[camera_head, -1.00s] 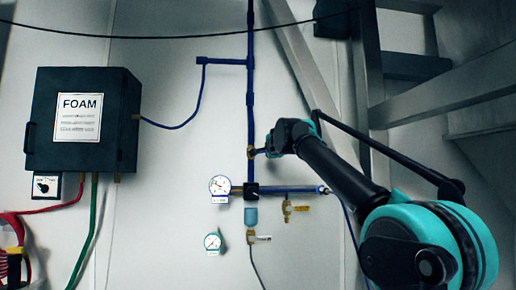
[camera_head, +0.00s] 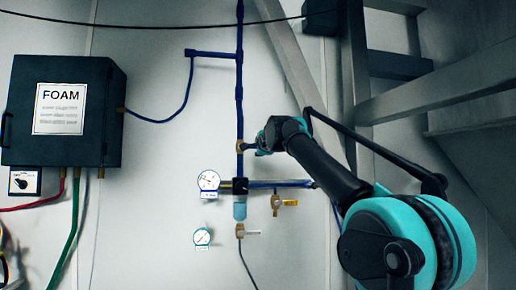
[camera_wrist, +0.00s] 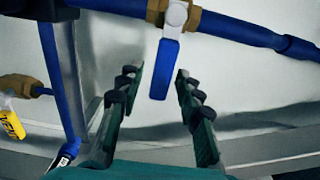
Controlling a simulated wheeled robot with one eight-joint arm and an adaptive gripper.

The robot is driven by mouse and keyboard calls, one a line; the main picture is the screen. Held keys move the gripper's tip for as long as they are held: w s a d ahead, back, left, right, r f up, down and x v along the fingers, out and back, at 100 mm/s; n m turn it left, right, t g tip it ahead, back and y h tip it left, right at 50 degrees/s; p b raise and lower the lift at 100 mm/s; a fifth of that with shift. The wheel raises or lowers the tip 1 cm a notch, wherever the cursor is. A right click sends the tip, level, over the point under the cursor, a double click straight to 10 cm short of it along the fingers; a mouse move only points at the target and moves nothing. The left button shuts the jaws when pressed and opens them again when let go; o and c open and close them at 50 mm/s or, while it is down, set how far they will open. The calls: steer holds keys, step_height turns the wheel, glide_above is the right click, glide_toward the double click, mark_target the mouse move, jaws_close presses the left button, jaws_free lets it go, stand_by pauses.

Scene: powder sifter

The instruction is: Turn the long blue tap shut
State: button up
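The long blue tap handle (camera_wrist: 164,68) shows in the wrist view, hanging from a brass valve (camera_wrist: 158,10) on a blue pipe. My gripper (camera_wrist: 160,76) is open, its dark ribbed fingers on either side of the handle's lower end. A gap shows between the handle and each finger, so neither appears to touch it. In the head view my gripper (camera_head: 258,146) is at the brass valve (camera_head: 240,147) on the upright blue pipe (camera_head: 239,95). The blue handle itself is hidden or too small to tell there.
A yellow-handled tap (camera_head: 286,202) and a white-handled tap (camera_head: 248,233) are lower down. Two gauges, upper (camera_head: 208,181) and lower (camera_head: 202,237), sit left of the pipe. A dark FOAM box (camera_head: 90,85) hangs at left; grey beams (camera_head: 290,75) stand behind my arm.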

steer(key=shift+s, duration=0.1)
steer(key=s+d, duration=0.1)
steer(key=s, duration=1)
steer(key=shift+s+d, duration=0.2)
steer(key=shift+s, duration=0.2)
steer(key=w+d+f+n+g+h, duration=0.1)
steer(key=d+f+h, duration=0.3)
steer(key=f, duration=0.5)
steer(key=w+d+f+n+g+h, duration=0.1)
steer(key=d+f, duration=0.4)
steer(key=f, duration=0.5)
steer(key=s+d+f+n+g+h, duration=0.1)
steer(key=s+d+f+n+g, duration=0.15)
steer(key=f, duration=0.85)
steer(key=s+d+f+n+g+h, duration=0.1)
steer(key=s+d+f+g, duration=0.15)
steer(key=f, duration=0.75)
steer(key=s+a+f+n+g+y, duration=0.2)
steer(key=s+f+n, duration=0.3)
steer(key=s+f, duration=0.8)
steer(key=s+a+f+n+g+y, duration=0.2)
steer(key=s+f+n+g, duration=0.2)
steer(key=s+f, duration=0.9)
step_height(320, 180, down, 7)
steer(key=shift+s+a+r+n+y, duration=0.1)
steer(key=shift+s+a+n+y, duration=0.25)
steer(key=shift+n, duration=0.8)
